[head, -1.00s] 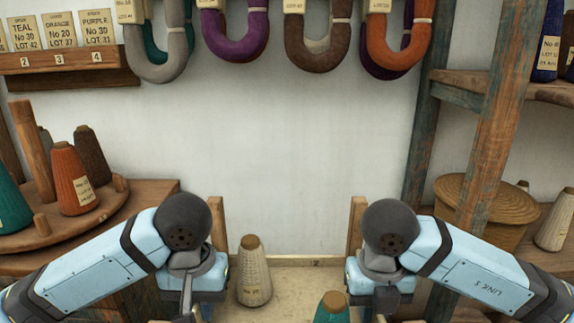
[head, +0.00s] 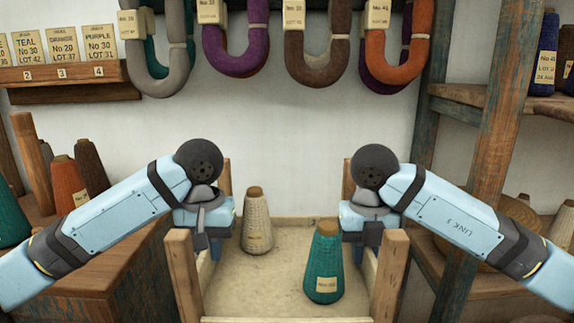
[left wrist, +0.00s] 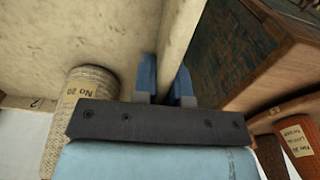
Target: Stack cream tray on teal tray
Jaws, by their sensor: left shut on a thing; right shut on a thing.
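The cream tray (head: 280,284) is held level between my two grippers, one at each side wall. It has wooden corner posts, and a cream cone (head: 257,222) and a teal cone (head: 323,265) stand upright in it. My left gripper (head: 203,242) is shut on the left wall; in the left wrist view its blue fingers (left wrist: 166,88) straddle the wall's edge. My right gripper (head: 366,234) is shut on the right wall, its fingertips mostly hidden by the hand. I see no teal tray in either view.
A wooden bench (head: 100,262) with an orange cone (head: 68,184) and other cones is at the left. A painted wooden post (head: 495,130) and shelves with cones stand at the right. Yarn hanks (head: 318,50) hang on the wall above. The wall space behind the tray is clear.

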